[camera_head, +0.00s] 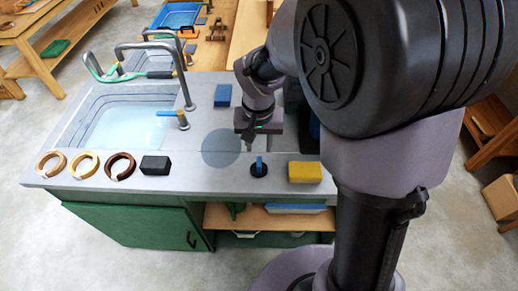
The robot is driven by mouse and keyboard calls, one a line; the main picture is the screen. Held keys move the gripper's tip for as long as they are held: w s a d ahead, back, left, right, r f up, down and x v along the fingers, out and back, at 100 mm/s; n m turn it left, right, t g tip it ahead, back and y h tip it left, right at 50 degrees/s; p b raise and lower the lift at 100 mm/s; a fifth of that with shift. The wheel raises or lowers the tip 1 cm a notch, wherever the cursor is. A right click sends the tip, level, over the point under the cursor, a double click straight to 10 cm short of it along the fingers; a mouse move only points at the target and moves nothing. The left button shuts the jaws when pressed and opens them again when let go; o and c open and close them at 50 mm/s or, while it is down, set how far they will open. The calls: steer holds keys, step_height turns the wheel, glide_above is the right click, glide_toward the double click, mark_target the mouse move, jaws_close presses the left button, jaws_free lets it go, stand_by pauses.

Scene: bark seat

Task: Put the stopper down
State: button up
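A small black disc with an upright blue handle, which looks like the stopper (259,170), stands on the grey counter (205,178) near its front edge. My gripper (249,143) is above the counter, behind the stopper in the picture, and looks apart from it. Its fingers are small and dark here, so I cannot tell whether they are open or shut. A darker grey round patch (217,149) lies on the counter just left of my gripper. The sink (120,122) at the left holds pale blue water.
A yellow block (305,172) lies right of the stopper. A black block (155,165) and several brown rings (120,166) line the front edge at left. A blue block (222,95) lies behind my gripper. A tall grey tap (187,85) rises beside the sink.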

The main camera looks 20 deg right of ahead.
steer(key=s+a+r+t+y, duration=0.1)
steer(key=s+r+t, duration=0.1)
steer(key=s+r, duration=0.5)
steer(key=s+a+r+t+y, duration=0.1)
steer(key=s+a+r+t, duration=0.1)
steer(key=s+r, duration=0.6)
steer(key=s, duration=0.3)
steer(key=shift+a+m, duration=0.25)
steer(key=shift+m, duration=0.15)
steer(key=shift+w+f, duration=0.1)
